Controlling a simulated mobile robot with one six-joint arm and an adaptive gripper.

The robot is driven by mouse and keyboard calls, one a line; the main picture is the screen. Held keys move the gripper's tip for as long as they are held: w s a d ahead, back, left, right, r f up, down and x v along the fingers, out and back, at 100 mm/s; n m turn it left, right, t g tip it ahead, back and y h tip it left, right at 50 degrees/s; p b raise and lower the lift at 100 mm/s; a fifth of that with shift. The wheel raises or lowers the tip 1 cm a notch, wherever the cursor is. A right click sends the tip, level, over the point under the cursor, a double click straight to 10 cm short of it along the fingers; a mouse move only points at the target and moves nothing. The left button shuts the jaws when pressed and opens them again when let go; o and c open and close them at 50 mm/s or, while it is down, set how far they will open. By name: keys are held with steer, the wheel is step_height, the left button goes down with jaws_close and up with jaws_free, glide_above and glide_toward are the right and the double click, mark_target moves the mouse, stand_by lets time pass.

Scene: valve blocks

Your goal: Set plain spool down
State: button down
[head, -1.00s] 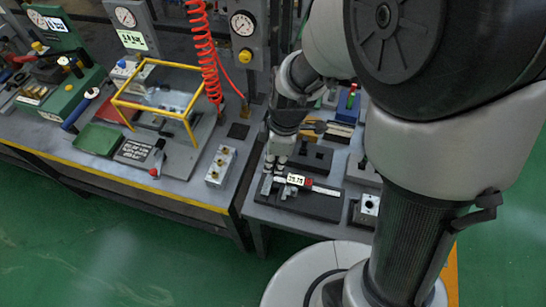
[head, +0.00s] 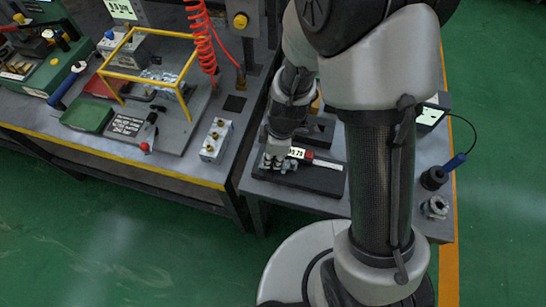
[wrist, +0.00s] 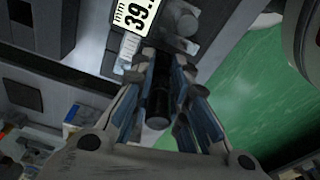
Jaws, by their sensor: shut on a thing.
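My gripper (wrist: 165,105) is shut on a dark, smooth cylinder, the plain spool (wrist: 158,100), which shows between the fingers in the wrist view. In the head view my gripper (head: 276,158) is low over the left part of a black base (head: 322,181) on the right-hand bench, beside a caliper (head: 325,164) with a lit display. The display (wrist: 138,17) also shows in the wrist view, just beyond the fingertips. The spool cannot be made out in the head view. I cannot tell whether it touches anything below.
A grey valve block (head: 215,139) stands on the left bench near its right edge. A black round part (head: 434,178) and a metal ring-like part (head: 435,207) sit at the right bench's right side. My arm hides the middle of that bench.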

steer(key=shift+f+b, duration=0.15)
steer(key=shift+b, duration=0.15)
steer(key=c, duration=1.5)
jaws_free()
steer(key=shift+c, duration=0.2)
steer(key=s+d+r+m+t+p, duration=0.1)
steer(key=d+r+m+p, duration=0.1)
steer(key=r, duration=0.6)
steer(key=s+d+r+m+p, duration=0.1)
steer(key=s+d+r+m, duration=0.1)
steer(key=r, duration=0.6)
steer(key=s+d+r+m+t+p, duration=0.1)
steer(key=d+r+m+p, duration=0.15)
steer(key=r, duration=0.55)
steer(key=s+d+r+m+t+h, duration=0.1)
steer(key=s+d+r+m, duration=0.3)
steer(key=s+r+m, duration=0.4)
steer(key=shift+s+d+r+m+t+b, duration=0.2)
steer(key=shift+s+m+t+b, duration=0.1)
steer(key=shift+s+m+t, duration=0.5)
